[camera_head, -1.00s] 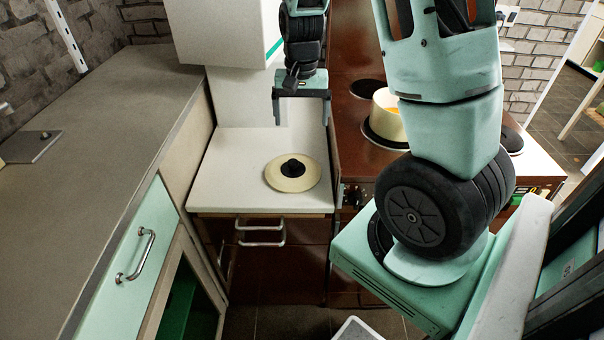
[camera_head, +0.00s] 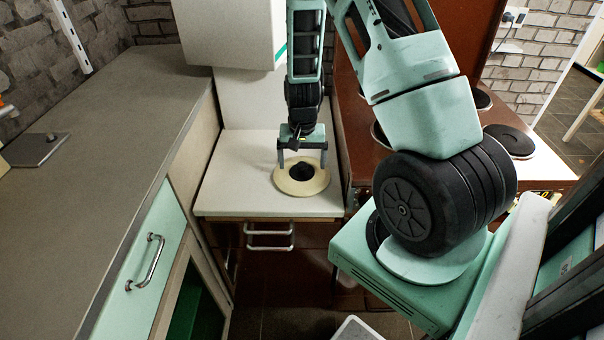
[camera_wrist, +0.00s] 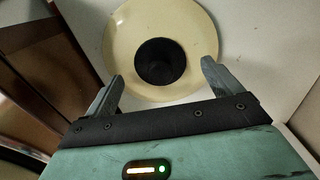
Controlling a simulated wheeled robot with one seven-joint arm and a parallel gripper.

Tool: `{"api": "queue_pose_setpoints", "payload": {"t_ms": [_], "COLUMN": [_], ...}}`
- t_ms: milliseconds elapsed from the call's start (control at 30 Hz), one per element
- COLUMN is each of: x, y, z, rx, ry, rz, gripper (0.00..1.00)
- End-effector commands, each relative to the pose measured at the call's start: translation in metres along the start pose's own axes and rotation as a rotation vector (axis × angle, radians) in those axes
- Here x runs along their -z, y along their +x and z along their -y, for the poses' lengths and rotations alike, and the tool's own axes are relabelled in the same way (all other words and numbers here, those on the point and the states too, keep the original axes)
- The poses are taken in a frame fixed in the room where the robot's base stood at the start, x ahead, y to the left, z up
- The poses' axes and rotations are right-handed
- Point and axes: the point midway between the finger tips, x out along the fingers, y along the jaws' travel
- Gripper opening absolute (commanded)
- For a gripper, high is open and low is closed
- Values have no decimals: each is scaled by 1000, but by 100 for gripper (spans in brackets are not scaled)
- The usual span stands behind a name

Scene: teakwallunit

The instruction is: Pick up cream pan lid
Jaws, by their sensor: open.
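The cream pan lid (camera_head: 301,183) is a round cream disc with a black knob (camera_head: 302,171) at its centre. It lies flat on the white countertop between the grey counter and the brown stove. My gripper (camera_head: 302,163) is open and points down above the lid, its two fingers apart at about the knob's sides. In the wrist view, the lid (camera_wrist: 119,48) fills the upper middle, and the knob (camera_wrist: 160,62) shows just beyond the gap between the open fingertips (camera_wrist: 163,80). Nothing is between the fingers. The exact height above the lid is hard to tell.
The brown stove (camera_head: 358,150) with dark hotplates (camera_head: 510,141) stands to the right. A white cabinet (camera_head: 233,32) hangs above the white countertop (camera_head: 228,185) at the back. The long grey counter (camera_head: 95,150) runs along the left. Clear countertop lies left of the lid.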

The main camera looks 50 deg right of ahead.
Motion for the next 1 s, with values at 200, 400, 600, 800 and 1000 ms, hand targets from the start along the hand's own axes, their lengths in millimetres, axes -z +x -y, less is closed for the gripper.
{"api": "queue_pose_setpoints", "payload": {"t_ms": [200,400,600,800,1000], "x": [0,0,0,0,0], "y": [19,20,20,20,12], "z": [0,0,0,0,1], "rx": [0,0,0,0,1], "ry": [0,-1,-1,-1,-2], "rz": [0,-1,0,0,-2], "gripper": [91,91,41,39,39]}}
